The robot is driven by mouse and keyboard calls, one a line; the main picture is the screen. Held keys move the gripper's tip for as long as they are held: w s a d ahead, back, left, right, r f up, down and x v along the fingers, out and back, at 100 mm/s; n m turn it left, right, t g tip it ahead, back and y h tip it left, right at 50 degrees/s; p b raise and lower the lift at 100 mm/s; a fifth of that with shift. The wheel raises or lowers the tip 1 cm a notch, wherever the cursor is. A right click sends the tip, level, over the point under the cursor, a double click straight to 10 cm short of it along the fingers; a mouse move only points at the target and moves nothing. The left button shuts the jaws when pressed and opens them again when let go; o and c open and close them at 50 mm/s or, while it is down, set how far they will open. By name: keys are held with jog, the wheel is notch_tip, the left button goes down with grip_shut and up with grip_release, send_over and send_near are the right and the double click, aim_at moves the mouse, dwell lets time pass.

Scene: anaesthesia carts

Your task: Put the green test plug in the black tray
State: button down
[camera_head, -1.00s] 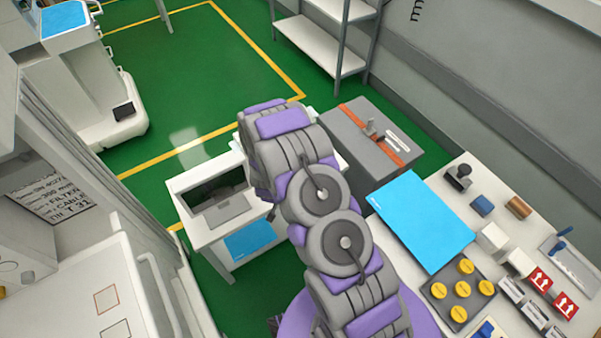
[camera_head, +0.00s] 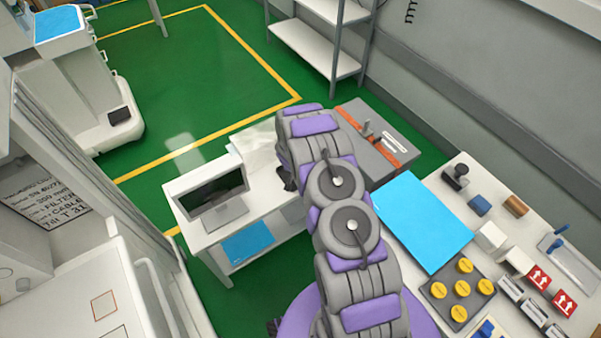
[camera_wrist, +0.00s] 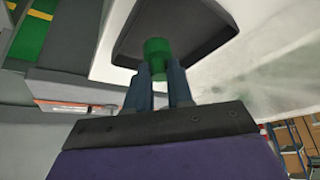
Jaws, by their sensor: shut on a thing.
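The green test plug (camera_wrist: 157,52) shows in the wrist view between the two blue-grey fingers of my gripper (camera_wrist: 158,75), which is shut on it. The plug's end sticks out past the fingertips. Beyond it, a dark panel with rounded corners (camera_wrist: 205,22), which looks like the black tray, lies on a white surface. The plug overlaps it in the picture; I cannot tell whether they touch. In the head view my arm hides the plug and the tray, and only a dark bit of my gripper (camera_head: 287,180) shows over the white table.
A monitor (camera_head: 210,193) stands on the white table (camera_head: 215,231), left of my arm. At right, a bench holds a blue mat (camera_head: 422,222), a grey holder with yellow caps (camera_head: 436,290) and several small blocks. A grey case (camera_head: 390,155) with an orange strap lies behind my arm.

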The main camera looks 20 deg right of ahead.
jog(key=shift+w+d+f, duration=0.15)
jog(key=shift+d+f, duration=0.05)
jog(key=shift+d, duration=0.2)
notch_tip(320, 180, down, 3)
jog(key=shift+d+f+b, duration=0.1)
jog(key=shift+f+b, duration=0.1)
jog(key=shift+b, duration=0.5)
jog(key=c, duration=1)
grip_release()
